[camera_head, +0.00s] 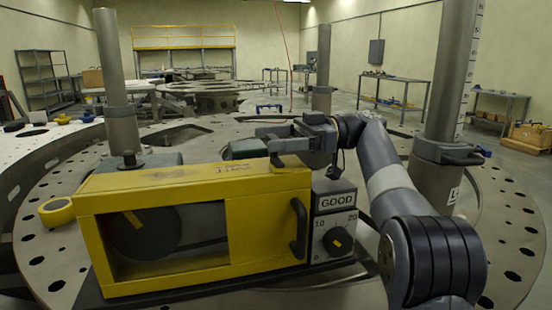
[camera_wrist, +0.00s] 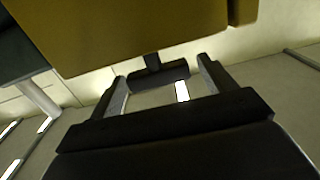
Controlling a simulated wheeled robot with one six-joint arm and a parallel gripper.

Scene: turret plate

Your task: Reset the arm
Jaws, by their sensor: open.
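My arm (camera_head: 395,185) rises from the lower right, bends at its elbow and reaches left over a yellow box with a window (camera_head: 262,215). My gripper (camera_head: 277,150) is at the far top edge of this box, partly hard to make out. In the wrist view my gripper (camera_wrist: 161,68) has its two fingers spread apart. A short dark bar on a stem (camera_wrist: 160,77) shows between the fingers, below a yellow surface (camera_wrist: 150,30). Whether the fingers touch the bar cannot be told. Nothing is seen clamped.
A yellow tape roll (camera_head: 57,212) lies left on the round perforated plate (camera_head: 510,235). Thick grey posts (camera_head: 118,90) (camera_head: 450,80) rise on both sides. Workbenches line the back.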

